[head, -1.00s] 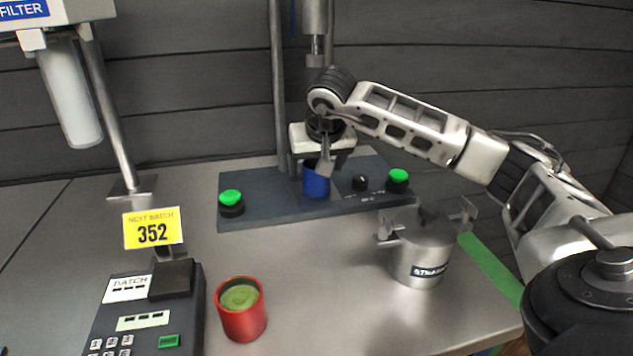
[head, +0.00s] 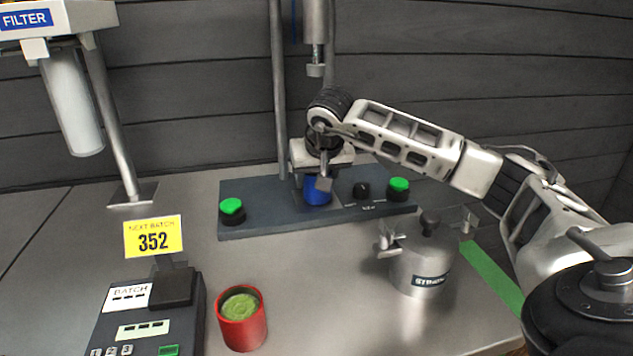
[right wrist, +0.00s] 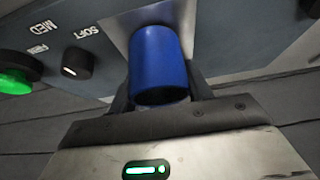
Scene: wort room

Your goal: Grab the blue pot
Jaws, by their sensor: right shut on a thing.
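The blue pot (head: 316,193) stands on the dark press base (head: 273,219), below the metal ram. In the right wrist view the pot (right wrist: 160,62) is large and central, against the pale plate of the base. My right gripper (head: 322,183) comes in from the right and is shut on the pot, with a finger hiding part of its front in the head view. In the right wrist view the gripper (right wrist: 160,95) has its fingers beside the pot, partly hidden by it. My left gripper is not in view.
Green buttons (head: 232,206) and (head: 399,185) flank the press base. A steel strainer pot (head: 421,267) stands under my right arm. A red pot with green contents (head: 243,328) stands in front, beside the batch keypad (head: 150,318). A filter unit (head: 72,100) rises at the left.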

